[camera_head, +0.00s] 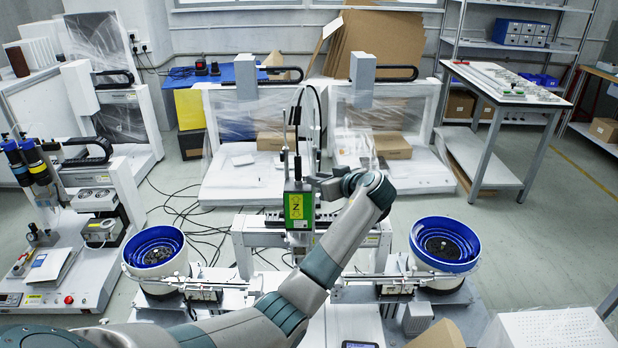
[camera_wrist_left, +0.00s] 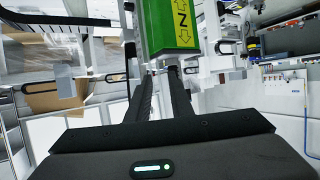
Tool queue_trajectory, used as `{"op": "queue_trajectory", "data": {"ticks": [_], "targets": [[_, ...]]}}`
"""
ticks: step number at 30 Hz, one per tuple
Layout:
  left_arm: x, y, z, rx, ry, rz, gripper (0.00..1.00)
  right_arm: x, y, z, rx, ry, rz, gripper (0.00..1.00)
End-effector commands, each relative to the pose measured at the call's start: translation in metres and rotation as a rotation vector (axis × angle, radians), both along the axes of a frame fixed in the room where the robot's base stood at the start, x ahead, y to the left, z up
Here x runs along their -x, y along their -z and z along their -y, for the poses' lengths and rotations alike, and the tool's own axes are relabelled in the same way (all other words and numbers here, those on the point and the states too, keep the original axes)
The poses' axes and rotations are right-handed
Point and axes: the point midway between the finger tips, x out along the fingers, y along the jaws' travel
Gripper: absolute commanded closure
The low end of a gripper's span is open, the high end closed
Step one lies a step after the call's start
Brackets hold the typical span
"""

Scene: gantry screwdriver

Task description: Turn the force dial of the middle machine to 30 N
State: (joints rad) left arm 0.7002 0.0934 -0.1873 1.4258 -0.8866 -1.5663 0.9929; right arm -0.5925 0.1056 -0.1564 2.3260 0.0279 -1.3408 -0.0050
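The middle machine (camera_head: 262,235) stands in front of me, between two blue-rimmed bowls. Its upright unit carries a green box (camera_head: 299,207) with a yellow label showing an N and arrows. The green box (camera_wrist_left: 172,27) also shows at the top of the left wrist view, cut off by the frame edge. I cannot make out the force dial or its setting. My left gripper (camera_head: 318,185) is close to the right side of this unit. In the left wrist view its two fingers (camera_wrist_left: 161,75) stand apart, their tips close to the green box. My right gripper is not in view.
A blue-rimmed bowl feeder (camera_head: 155,250) stands left and another (camera_head: 445,244) right of the middle machine. A cable loops above its upright unit. Other wrapped machines stand behind, and a machine with dispensers (camera_head: 35,165) stands at the left. Cables lie on the floor.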

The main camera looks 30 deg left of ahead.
Motion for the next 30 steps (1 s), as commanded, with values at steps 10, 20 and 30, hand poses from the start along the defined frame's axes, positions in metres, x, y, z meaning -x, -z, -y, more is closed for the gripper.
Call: {"op": "queue_trajectory", "data": {"ticks": [10, 20, 30], "targets": [[-0.02, 0.018, -0.041, -0.002, -0.001, 0.0, 0.8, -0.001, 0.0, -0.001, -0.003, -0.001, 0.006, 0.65], [-0.023, 0.022, -0.048, -0.001, 0.0, 0.0, 0.8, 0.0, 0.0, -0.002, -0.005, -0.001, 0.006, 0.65], [-0.023, 0.022, -0.048, -0.001, 0.0, 0.0, 1.0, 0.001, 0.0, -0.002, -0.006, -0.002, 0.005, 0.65]]}}
